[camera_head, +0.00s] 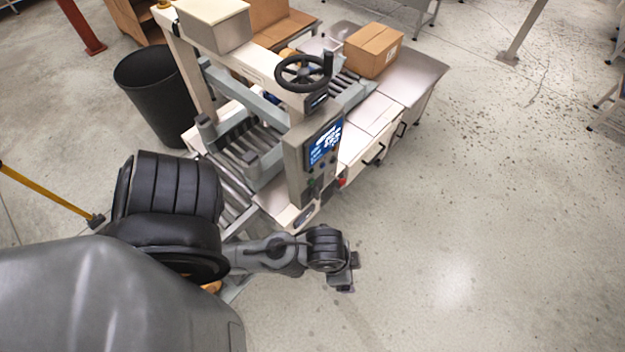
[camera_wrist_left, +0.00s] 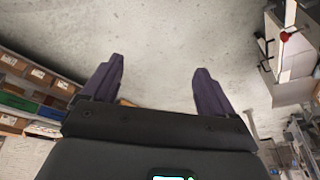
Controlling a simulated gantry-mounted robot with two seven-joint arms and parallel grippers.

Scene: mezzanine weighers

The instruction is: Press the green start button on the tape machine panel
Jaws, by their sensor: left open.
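The tape machine (camera_head: 300,150) stands in the upper middle of the head view, with a black handwheel on top. Its grey control panel (camera_head: 297,168) faces right, with a lit blue screen (camera_head: 325,142). Small buttons sit below the screen; a green one (camera_head: 312,184) seems to show low on the panel, tiny and unclear. A red part (camera_head: 342,182) is beside it. My left gripper (camera_head: 350,278) is below and right of the panel, apart from it. In the left wrist view its two fingers (camera_wrist_left: 155,88) are spread and empty. My right gripper is not in view.
A cardboard box (camera_head: 373,50) sits on the machine's outfeed table. A black bin (camera_head: 155,90) stands left of the machine. A yellow bar (camera_head: 45,192) is at the far left. Open concrete floor lies right of the machine. Shelves with boxes (camera_wrist_left: 30,95) show in the left wrist view.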

